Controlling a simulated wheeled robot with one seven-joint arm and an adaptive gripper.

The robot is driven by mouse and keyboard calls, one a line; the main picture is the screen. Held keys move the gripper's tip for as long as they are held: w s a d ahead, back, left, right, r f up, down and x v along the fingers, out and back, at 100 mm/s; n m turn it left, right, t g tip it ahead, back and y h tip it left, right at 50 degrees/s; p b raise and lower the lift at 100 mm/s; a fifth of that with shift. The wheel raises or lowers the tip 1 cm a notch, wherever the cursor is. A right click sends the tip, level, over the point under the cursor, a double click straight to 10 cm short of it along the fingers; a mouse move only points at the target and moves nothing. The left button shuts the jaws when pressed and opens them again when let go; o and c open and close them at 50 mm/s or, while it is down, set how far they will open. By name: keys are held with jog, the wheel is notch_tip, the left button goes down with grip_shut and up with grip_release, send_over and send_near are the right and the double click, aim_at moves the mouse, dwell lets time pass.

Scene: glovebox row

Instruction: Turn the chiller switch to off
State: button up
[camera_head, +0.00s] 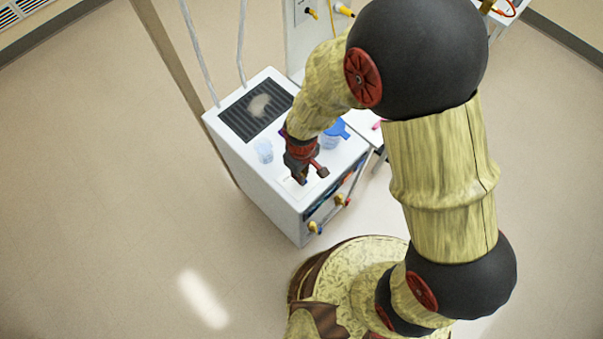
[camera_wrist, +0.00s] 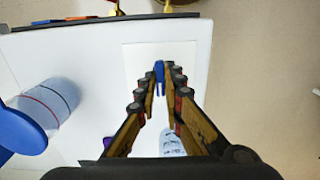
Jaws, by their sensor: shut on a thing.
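The chiller (camera_head: 235,150) is a white box standing on the floor, with a dark grille on its top. It also shows from above in the wrist view (camera_wrist: 90,60). A small blue switch handle (camera_wrist: 158,75) stands on a pale plate (camera_wrist: 145,52) on the chiller's top. My gripper (camera_head: 302,180) is over the top near the front edge. In the wrist view its fingertips (camera_wrist: 159,82) are closed around the blue handle, which lies roughly lengthwise between them. In the head view my gripper hides the switch. I cannot read any off or on marking.
A clear cup (camera_head: 264,151) and a blue-topped clear container (camera_head: 334,136) stand on the chiller beside my gripper. Yellow fittings (camera_head: 341,200) stick out from its front. Two pale hoses (camera_head: 241,45) rise from its back. The floor at left is clear.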

jog(key=shift+n, duration=0.3)
grip_shut()
jog(key=shift+n+p, duration=0.35)
jog(key=shift+n, duration=2.25)
jog(key=o, duration=0.6)
grip_release()
jog(key=shift+o, duration=0.2)
notch_tip(320, 180, up, 12)
